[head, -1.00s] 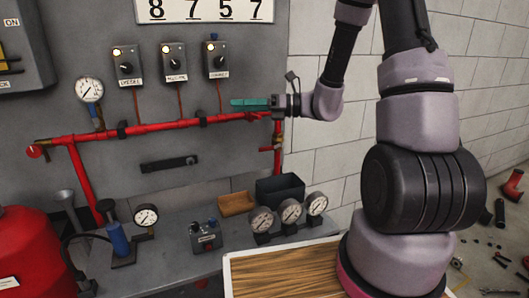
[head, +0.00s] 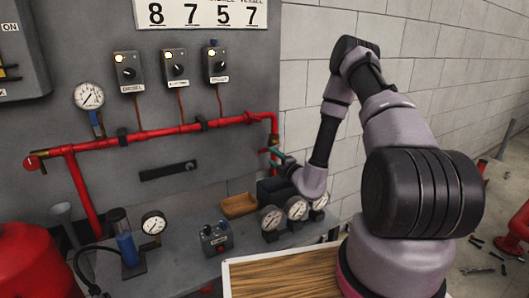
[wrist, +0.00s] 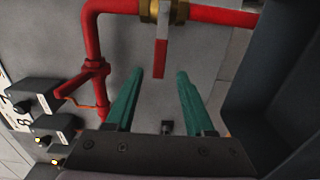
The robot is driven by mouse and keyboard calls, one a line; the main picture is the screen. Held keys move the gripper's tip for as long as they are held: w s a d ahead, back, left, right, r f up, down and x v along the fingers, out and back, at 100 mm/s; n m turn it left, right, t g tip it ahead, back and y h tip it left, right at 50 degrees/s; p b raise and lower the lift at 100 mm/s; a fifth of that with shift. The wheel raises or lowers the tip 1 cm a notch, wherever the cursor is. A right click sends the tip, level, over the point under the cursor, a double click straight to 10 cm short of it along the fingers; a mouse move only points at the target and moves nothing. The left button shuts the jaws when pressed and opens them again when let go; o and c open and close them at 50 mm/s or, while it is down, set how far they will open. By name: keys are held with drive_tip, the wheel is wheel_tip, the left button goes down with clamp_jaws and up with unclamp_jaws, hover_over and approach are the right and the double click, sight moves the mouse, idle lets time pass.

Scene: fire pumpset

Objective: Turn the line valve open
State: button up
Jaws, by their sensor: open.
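The line valve (wrist: 178,12) has a brass body on a red pipe in the wrist view. Its lever (wrist: 161,58), grey near the body and red toward the end, stands across the pipe and points toward my gripper. My gripper (wrist: 159,76) is open, with its two teal fingers apart. The lever's end lies about between the fingertips in the picture; I see no contact. In the head view, my gripper (head: 277,154) is beside the lower right vertical pipe, and its wrist hides part of the valve there.
Control boxes (head: 176,68) and a horizontal red pipe (head: 160,132) are on the panel.

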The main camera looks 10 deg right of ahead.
sight(265, 151)
drive_tip(key=x, duration=0.7)
drive_tip(key=shift+w, duration=0.15)
clamp_jaws()
idle(1.2)
